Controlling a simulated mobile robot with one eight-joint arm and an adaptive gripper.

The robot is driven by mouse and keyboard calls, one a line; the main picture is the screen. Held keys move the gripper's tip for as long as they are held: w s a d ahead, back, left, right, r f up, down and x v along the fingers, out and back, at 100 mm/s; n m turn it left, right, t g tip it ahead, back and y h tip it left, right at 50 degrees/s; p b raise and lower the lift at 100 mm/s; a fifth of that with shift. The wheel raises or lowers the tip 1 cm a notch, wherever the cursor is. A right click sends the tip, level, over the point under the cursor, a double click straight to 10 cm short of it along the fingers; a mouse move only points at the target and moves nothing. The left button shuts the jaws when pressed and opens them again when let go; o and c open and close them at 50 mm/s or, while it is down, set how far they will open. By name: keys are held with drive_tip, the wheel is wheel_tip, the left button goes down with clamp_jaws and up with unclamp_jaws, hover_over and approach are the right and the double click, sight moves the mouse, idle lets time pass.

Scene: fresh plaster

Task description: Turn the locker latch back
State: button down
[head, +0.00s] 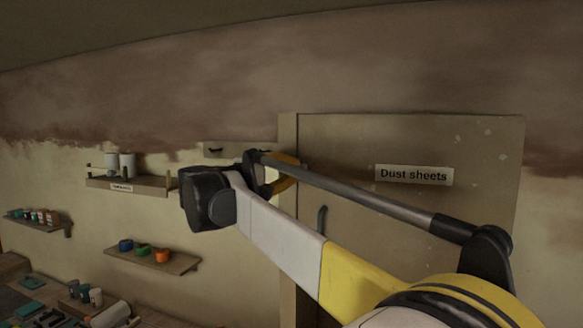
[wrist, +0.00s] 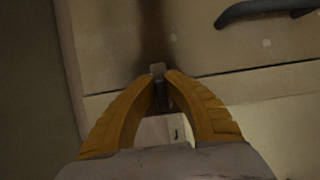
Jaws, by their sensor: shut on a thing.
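The locker (head: 420,230) is a pale, speckled cabinet with a "Dust sheets" label (head: 413,175) on its door. In the wrist view its face (wrist: 110,40) fills the upper part. A small grey latch piece (wrist: 157,67) stands at the door's edge seam. My gripper (wrist: 161,77) has its yellow fingers shut on this latch, one on each side. Its tilt is hard to judge. In the head view my arm hides the latch, and only part of the yellow fingers shows at the locker's left edge. A dark curved door handle (head: 321,220) also shows in the wrist view (wrist: 268,10).
On the wall at left are a shelf with white canisters (head: 128,184), a shelf with coloured pots (head: 152,258) and a shelf with small bottles (head: 38,222). A cluttered workbench (head: 50,308) stands below. The wall between the shelves and locker is mostly clear.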

idle(0.4)
drive_tip(key=c, duration=1.5)
unclamp_jaws()
drive_tip(key=shift+f, duration=0.1)
drive_tip(key=shift+o, duration=0.2)
drive_tip(key=v, duration=1.2)
